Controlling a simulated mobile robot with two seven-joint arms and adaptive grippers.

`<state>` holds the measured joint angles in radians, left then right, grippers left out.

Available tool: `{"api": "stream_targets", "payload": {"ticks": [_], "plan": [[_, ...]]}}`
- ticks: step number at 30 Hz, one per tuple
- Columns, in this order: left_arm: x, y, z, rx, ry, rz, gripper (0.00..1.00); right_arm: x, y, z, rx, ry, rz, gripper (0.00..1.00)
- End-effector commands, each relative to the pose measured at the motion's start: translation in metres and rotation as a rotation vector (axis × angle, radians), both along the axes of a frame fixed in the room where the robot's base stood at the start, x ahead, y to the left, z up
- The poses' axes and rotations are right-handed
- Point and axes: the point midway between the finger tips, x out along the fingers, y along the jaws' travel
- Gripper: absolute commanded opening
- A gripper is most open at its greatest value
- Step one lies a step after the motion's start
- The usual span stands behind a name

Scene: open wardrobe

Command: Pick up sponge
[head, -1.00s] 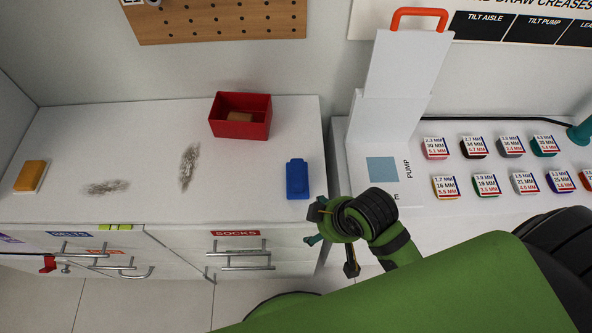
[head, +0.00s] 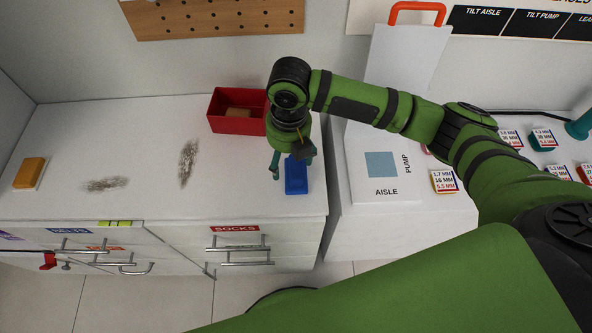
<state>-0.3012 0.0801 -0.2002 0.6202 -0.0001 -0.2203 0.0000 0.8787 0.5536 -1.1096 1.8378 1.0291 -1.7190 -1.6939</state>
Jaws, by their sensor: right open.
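A yellow-orange block with a pale underside (head: 29,173), which looks like a sponge, lies at the far left of the white cabinet top. A brown block (head: 238,112) sits inside the red open bin (head: 232,125); it is partly hidden and I cannot tell if it is a sponge. A blue object (head: 296,182) lies near the cabinet's right edge. My right gripper (head: 290,170) is open and points down over the blue object, hiding its upper part. I cannot tell whether its fingers touch it. My left gripper is not in view.
Two dark smudges (head: 188,160) mark the white cabinet top (head: 130,135), which is otherwise clear in the middle. Drawers with metal handles are below.

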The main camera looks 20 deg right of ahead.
Motion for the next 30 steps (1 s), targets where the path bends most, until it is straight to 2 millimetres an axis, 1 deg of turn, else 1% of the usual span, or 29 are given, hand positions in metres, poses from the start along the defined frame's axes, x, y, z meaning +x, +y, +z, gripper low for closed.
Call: {"api": "stream_targets", "payload": {"ticks": [1,3,5,13,16,19,23,29,30], "plan": [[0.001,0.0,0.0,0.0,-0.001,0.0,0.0,0.005,-0.007,0.004,-0.02,0.002,0.03,0.76],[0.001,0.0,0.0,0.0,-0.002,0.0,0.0,0.007,-0.012,0.006,-0.034,0.008,0.059,0.76],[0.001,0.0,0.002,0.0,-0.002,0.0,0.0,0.007,-0.013,0.004,-0.039,0.013,0.071,0.76],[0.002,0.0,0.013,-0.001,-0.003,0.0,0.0,0.006,-0.013,-0.024,-0.039,0.016,0.073,0.76],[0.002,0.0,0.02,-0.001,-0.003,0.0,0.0,0.005,-0.012,-0.04,-0.038,0.015,0.072,0.76],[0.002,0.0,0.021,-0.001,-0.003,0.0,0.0,0.005,-0.012,-0.055,-0.038,0.013,0.072,0.76],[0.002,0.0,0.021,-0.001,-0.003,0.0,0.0,0.006,-0.013,-0.063,-0.037,0.01,0.073,0.76],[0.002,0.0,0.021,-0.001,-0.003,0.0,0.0,0.006,-0.012,-0.064,-0.037,0.01,0.073,0.76],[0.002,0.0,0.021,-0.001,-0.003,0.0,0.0,0.006,-0.012,-0.064,-0.037,0.01,0.073,0.6]]}}
